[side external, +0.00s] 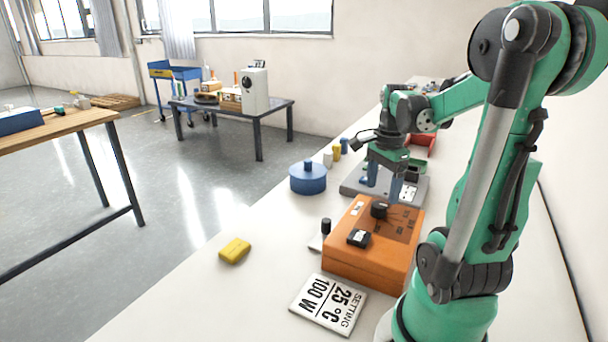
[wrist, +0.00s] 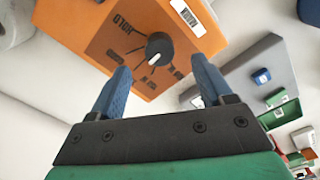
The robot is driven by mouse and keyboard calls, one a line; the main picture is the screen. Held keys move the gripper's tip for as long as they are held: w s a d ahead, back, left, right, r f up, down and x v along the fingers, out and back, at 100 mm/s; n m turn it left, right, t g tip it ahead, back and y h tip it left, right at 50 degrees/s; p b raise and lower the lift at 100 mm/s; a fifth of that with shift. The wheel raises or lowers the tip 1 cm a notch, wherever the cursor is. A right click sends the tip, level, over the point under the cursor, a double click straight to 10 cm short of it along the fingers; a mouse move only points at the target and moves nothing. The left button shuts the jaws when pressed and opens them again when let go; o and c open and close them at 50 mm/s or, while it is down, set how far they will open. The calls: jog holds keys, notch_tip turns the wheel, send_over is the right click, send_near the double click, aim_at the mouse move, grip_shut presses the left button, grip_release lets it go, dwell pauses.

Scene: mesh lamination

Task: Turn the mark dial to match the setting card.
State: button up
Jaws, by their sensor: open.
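The setting card (side external: 329,303) lies flat on the bench at the front and reads "SETTING 25 °C 100 W". The orange box (side external: 368,268) stands behind it, and in the wrist view (wrist: 75,15) its top fills the upper left. A black round dial (side external: 379,209) sits on a dark panel on the box; in the wrist view the dial (wrist: 160,46) has a white pointer toward the lower left. One panel label reads "HOLD"; the others are too small to read. My gripper (side external: 383,190) is open and empty, with the dial ahead between its blue fingers (wrist: 160,64).
A black square part (side external: 358,238) sits on the box's near side. A grey plate (side external: 352,186) is behind the box. A blue round container (side external: 308,180) and a yellow block (side external: 235,250) stand to the left. The bench between the block and card is clear.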

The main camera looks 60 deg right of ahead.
aim_at(380, 204)
jog(key=shift+f, duration=2.1)
grip_shut()
